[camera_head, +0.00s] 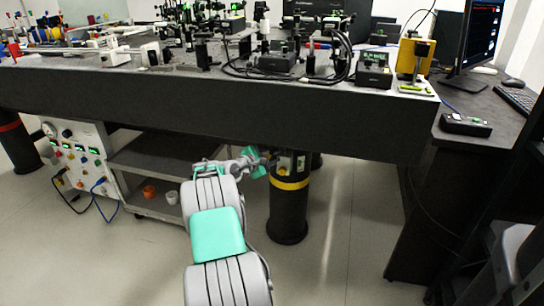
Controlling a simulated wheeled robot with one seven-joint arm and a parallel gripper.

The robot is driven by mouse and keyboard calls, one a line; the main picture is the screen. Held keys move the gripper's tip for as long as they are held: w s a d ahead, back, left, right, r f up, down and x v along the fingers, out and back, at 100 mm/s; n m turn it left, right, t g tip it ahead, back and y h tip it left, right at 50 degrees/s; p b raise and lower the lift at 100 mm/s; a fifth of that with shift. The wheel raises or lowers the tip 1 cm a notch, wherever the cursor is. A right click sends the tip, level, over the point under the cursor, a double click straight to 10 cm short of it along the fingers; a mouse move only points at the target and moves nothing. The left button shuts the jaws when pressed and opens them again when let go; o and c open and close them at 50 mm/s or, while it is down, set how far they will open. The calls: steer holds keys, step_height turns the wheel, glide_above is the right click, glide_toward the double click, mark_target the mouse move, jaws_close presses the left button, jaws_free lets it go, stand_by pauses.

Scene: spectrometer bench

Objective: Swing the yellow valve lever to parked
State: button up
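My gripper (268,160) is at the end of my grey and teal arm, below the table's front edge. It is in front of or beside a light panel (291,162) at the top of a thick black table leg. A small yellow piece (282,171) shows there, right by the fingertips; it may be the valve lever, but it is too small to tell its shape or angle. I cannot tell whether the gripper touches it. The fingers are small and partly hidden, so their opening does not show.
The optical table (200,108) overhangs my gripper. The leg carries a yellow band (289,183). A grey shelf cart (150,160) and a control panel (78,155) stand left. A dark desk (470,150) stands right. The floor (345,230) between leg and desk is clear.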

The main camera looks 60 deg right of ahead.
steer(key=shift+o, duration=0.3)
steer(key=p+v, duration=0.3)
steer(key=v, duration=0.4)
steer(key=shift+a, duration=0.4)
steer(key=shift+w+r, duration=0.1)
steer(key=shift+w, duration=0.05)
